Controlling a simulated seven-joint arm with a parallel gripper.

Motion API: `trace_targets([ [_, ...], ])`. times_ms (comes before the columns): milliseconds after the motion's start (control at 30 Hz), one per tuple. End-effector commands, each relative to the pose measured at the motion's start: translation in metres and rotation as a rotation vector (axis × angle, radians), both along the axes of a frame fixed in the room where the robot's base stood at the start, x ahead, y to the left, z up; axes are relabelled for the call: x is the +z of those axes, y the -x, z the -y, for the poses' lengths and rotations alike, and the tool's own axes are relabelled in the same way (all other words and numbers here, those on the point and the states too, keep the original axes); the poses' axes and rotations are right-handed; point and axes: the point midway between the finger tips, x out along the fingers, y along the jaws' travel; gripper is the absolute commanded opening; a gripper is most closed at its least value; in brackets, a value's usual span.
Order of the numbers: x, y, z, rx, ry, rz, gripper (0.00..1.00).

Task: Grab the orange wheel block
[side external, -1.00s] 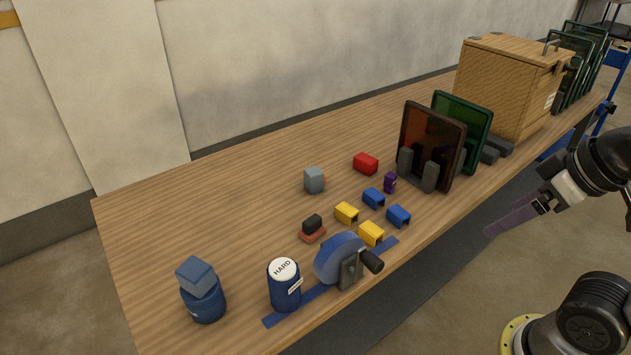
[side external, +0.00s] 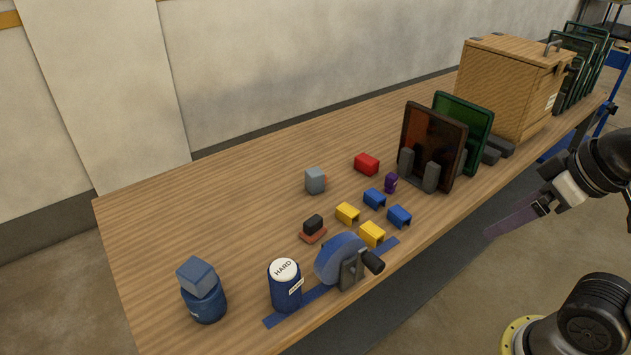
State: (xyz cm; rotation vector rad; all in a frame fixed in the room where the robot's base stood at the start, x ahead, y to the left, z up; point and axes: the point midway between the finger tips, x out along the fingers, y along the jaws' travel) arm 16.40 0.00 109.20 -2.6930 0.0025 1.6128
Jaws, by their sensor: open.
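No block in the side external view is plainly an orange wheel. The nearest in colour is a small block with an orange-red base (side external: 313,236) and a black top (side external: 313,223), at mid-table. A grey block (side external: 315,181) behind it shows a thin reddish edge on its right side. A blue wheel (side external: 338,258) with a dark handle stands at the front edge. My gripper (side external: 512,222) is at the right, off the table's front edge, far from these blocks. It is open, with nothing seen in it; its fingertips are hard to make out.
Yellow blocks (side external: 347,213), blue blocks (side external: 374,198), a red block (side external: 367,164) and a purple piece (side external: 391,182) lie at mid-table. Dark framed panels (side external: 432,145) and a wooden box (side external: 510,90) stand right. Blue canisters (side external: 285,288) stand front left. The back left is clear.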

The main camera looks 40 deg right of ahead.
Motion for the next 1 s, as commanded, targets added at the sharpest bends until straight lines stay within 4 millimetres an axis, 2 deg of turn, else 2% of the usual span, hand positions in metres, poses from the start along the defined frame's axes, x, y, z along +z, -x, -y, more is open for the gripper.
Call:
trace_targets([
  [67, 0.005, -0.004, 0.0, -0.016, -0.006, 0.02, 1.0],
  [167, 0.03, -0.019, 0.001, -0.032, -0.012, 0.083, 1.0],
  [267, 0.059, -0.046, 0.003, -0.05, -0.017, 0.132, 1.0],
  [400, 0.095, -0.097, 0.005, -0.075, -0.023, 0.168, 1.0],
  [467, 0.107, -0.122, 0.006, -0.085, -0.025, 0.176, 1.0],
  [600, 0.124, -0.184, 0.008, -0.107, -0.029, 0.182, 1.0],
  [700, 0.126, -0.23, 0.01, -0.12, -0.031, 0.18, 1.0],
  [800, 0.12, -0.275, 0.012, -0.133, -0.031, 0.169, 1.0],
  [867, 0.112, -0.302, 0.013, -0.139, -0.031, 0.16, 1.0],
  [1000, 0.083, -0.361, 0.015, -0.152, -0.03, 0.131, 1.0],
])
